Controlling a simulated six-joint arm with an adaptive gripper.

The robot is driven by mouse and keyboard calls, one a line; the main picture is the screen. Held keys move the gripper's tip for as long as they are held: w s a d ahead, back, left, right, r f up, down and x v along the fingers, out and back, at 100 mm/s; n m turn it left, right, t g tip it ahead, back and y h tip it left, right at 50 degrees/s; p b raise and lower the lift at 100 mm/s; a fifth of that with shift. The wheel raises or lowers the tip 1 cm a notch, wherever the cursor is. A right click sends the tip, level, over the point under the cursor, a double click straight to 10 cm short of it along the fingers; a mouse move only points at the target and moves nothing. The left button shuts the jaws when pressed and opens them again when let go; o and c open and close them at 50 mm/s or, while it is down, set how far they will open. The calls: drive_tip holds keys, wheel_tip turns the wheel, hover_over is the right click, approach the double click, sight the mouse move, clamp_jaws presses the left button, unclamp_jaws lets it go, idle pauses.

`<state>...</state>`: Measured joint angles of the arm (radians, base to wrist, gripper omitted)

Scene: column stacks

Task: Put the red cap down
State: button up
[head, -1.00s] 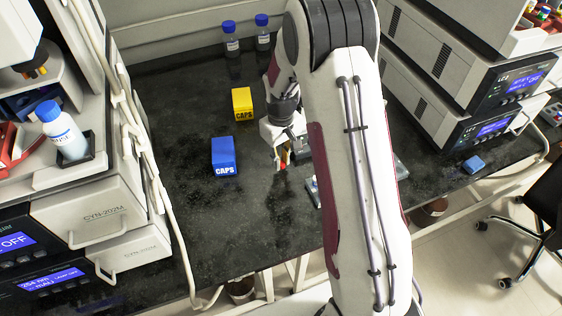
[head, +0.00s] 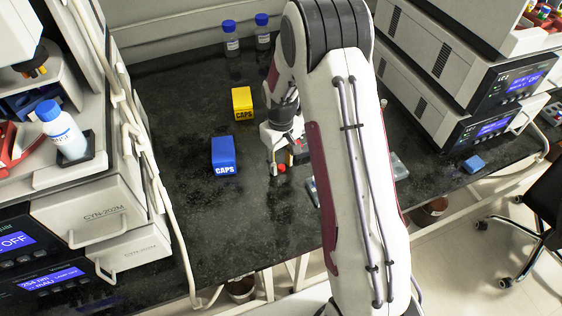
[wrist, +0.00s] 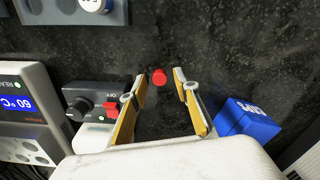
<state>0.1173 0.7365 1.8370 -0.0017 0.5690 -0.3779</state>
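The red cap (head: 282,168) is small and round and lies on the dark bench, to the right of the blue CAPS box. In the wrist view the red cap (wrist: 159,77) sits between my two fingertips, with a gap on each side. My gripper (wrist: 160,80) is open, its yellow-padded fingers spread around the cap without visibly touching it. In the head view my gripper (head: 281,166) points down at the bench, partly hidden by my arm.
A blue CAPS box (head: 224,154) and a yellow CAPS box (head: 242,104) stand to the left of my gripper. Two blue-capped bottles (head: 231,40) stand at the back. A grey device with a knob (wrist: 88,106) is left in the wrist view. The front bench is clear.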

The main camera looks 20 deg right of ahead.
sight(281, 166)
wheel_tip(281, 166, up, 12)
drive_tip(key=shift+r, duration=0.15)
idle(0.8)
idle(0.5)
drive_tip(key=s+a+r+m+t, duration=0.1)
drive_tip(key=s+a+r, duration=0.1)
drive_tip(key=s+r, duration=0.5)
drive_tip(key=s+a+r+t, duration=0.2)
drive_tip(key=s+r, duration=0.3)
drive_tip(key=r, duration=0.4)
drive_tip(key=s+a+r+m+t, duration=0.1)
drive_tip(key=s+r, duration=0.1)
drive_tip(key=s, duration=0.6)
drive_tip(key=s+a+r+m+t, duration=0.1)
drive_tip(key=s, duration=0.7)
drive_tip(key=shift+r+t, duration=0.3)
drive_tip(key=shift+r, duration=0.05)
